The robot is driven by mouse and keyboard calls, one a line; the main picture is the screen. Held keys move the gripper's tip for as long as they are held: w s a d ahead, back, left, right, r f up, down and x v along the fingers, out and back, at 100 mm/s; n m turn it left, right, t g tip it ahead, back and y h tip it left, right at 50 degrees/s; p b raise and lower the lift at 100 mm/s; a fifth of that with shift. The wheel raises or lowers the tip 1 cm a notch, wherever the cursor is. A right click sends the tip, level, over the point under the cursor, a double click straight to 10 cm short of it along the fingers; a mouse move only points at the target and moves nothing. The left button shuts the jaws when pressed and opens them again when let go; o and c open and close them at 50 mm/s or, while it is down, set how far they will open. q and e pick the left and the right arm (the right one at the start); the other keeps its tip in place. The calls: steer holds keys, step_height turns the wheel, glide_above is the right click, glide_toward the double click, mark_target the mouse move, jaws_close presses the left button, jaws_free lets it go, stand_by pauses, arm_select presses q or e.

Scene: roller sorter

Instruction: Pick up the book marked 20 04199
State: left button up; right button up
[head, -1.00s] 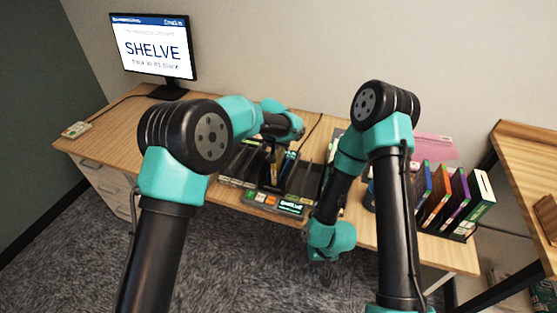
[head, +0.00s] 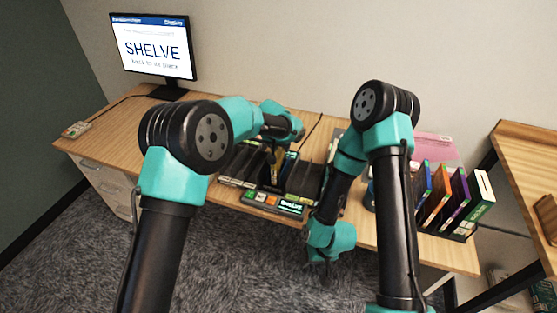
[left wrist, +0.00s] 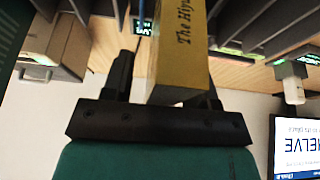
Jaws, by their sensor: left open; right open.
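A yellow book (left wrist: 178,45) with dark spine text beginning "The Hiyu" stands between the two fingers of my left gripper (left wrist: 165,80) in the left wrist view. The jaws are open around it. The number 20 04199 cannot be read on any book. In the head view, my left gripper (head: 277,150) is over the black slotted sorter (head: 305,180), with the yellow book (head: 275,168) just below it. My right gripper (head: 324,268) is open and empty, hanging low in front of the desk's front edge.
A rack of colourful books (head: 447,205) stands at the desk's right, by a pink panel (head: 436,147). A monitor (head: 153,47) reading "SHELVE" stands at the back left. A lit button panel (head: 272,202) fronts the sorter. The desk's left part is mostly clear.

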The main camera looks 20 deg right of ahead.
arm_select(q)
steer(key=shift+c, duration=0.2)
jaws_close()
steer(key=shift+r, duration=0.1)
stand_by(0.4)
step_height(320, 180, up, 10)
steer(key=shift+r, duration=0.2)
stand_by(0.3)
stand_by(0.4)
